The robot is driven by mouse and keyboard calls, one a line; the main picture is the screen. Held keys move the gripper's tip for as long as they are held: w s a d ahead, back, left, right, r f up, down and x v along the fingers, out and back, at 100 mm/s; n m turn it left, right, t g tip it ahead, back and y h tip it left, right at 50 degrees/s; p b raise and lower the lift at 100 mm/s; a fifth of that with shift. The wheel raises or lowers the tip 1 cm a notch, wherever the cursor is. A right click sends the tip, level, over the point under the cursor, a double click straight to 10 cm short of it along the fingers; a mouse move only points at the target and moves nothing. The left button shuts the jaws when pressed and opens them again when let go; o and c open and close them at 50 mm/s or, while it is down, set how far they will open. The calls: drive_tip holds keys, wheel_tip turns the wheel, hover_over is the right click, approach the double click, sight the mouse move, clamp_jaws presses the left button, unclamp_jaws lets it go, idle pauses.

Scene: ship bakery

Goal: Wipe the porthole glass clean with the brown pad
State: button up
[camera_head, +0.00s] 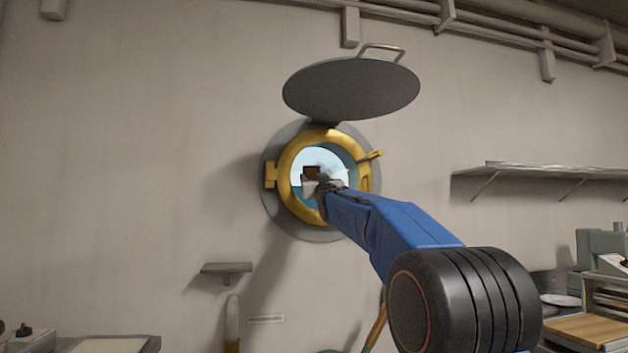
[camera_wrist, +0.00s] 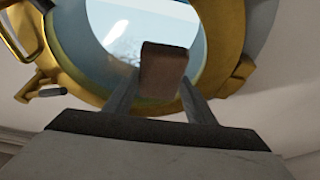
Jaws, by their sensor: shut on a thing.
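The porthole has a yellow brass ring (camera_head: 291,202) set in a grey wall flange, with pale blue glass (camera_head: 310,160) inside it. My gripper (camera_head: 320,183) is in front of the porthole opening. In the wrist view my gripper (camera_wrist: 160,88) is shut on the brown pad (camera_wrist: 163,70), which stands out in front of the glass (camera_wrist: 110,25). A whitish smudged patch (camera_wrist: 125,45) shows on the glass left of the pad. The pad also shows small in the head view (camera_head: 311,171). I cannot tell whether it touches the glass.
A round grey cover (camera_head: 350,88) with a handle is raised above the porthole. A brass latch (camera_head: 369,156) juts out at the ring's right. A small shelf (camera_head: 226,268) is below left, and a long shelf (camera_head: 550,172) is at the right.

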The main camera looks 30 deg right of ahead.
drive_tip(key=shift+w+d, duration=0.1)
drive_tip(key=shift+w, duration=0.3)
drive_tip(key=shift+d, duration=0.1)
drive_tip(key=shift+s+d, duration=0.55)
drive_tip(key=shift+d, duration=1.25)
drive_tip(key=shift+s+d, duration=0.5)
drive_tip(key=shift+d, duration=1.3)
drive_tip(key=shift+s+d, duration=0.55)
drive_tip(key=shift+d, duration=1.25)
drive_tip(key=shift+w+a, duration=0.1)
drive_tip(key=shift+w+a, duration=0.25)
drive_tip(key=shift+a, duration=0.55)
drive_tip(key=shift+w+a, duration=0.2)
drive_tip(key=shift+a, duration=0.6)
drive_tip(key=shift+w+a, duration=0.35)
drive_tip(key=shift+a, duration=0.9)
drive_tip(key=shift+w+a, duration=0.35)
drive_tip(key=shift+a, duration=0.9)
drive_tip(key=shift+w+a, duration=0.35)
drive_tip(key=shift+a, duration=0.9)
drive_tip(key=shift+r, duration=0.1)
